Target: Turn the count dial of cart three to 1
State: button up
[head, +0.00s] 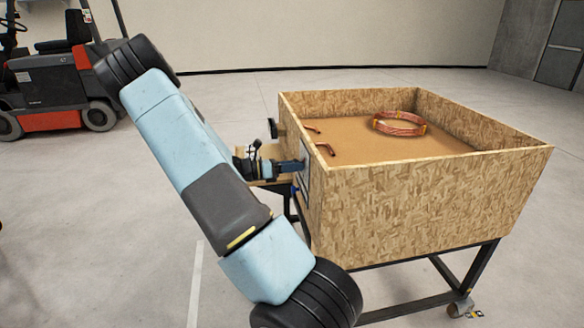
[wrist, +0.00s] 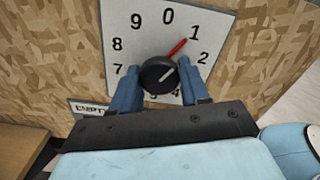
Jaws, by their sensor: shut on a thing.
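The count dial is a white plate (wrist: 115,25) with black digits round a black knob (wrist: 159,76). It is on the chipboard wall of a cart (head: 420,200). The knob's red pointer (wrist: 178,47) points up and right at the digit 1. My gripper (wrist: 160,82) has one blue finger on each side of the knob and is shut on it. In the head view my gripper (head: 300,167) reaches the cart's left wall, where the dial plate shows only edge-on. The lower digits are partly hidden by the knob and fingers. I cannot read the cart's number.
A copper tube coil (head: 400,123) and two short bent copper pieces (head: 325,148) lie in the cart's box. A label (wrist: 90,108) reading EMPTY is below the dial. A red and grey forklift (head: 60,75) stands far left. Open floor surrounds the cart.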

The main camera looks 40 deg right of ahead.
jog(key=o, duration=0.8)
jog(key=shift+w+f, duration=0.15)
jog(key=shift+f, duration=0.05)
jog(key=shift+c, duration=0.2)
jog(key=shift+o, duration=1.3)
jog(key=shift+r, duration=0.1)
jog(key=v, duration=1.3)
jog(key=shift+a, duration=0.4)
jog(key=shift+w, duration=0.15)
jog(key=s+a+r+m+t+y, duration=1.5)
jog(key=s+a+r, duration=0.8)
jog(key=s, duration=0.2)
jog(key=shift+s+a+m, duration=0.25)
jog(key=shift+s+m, duration=0.15)
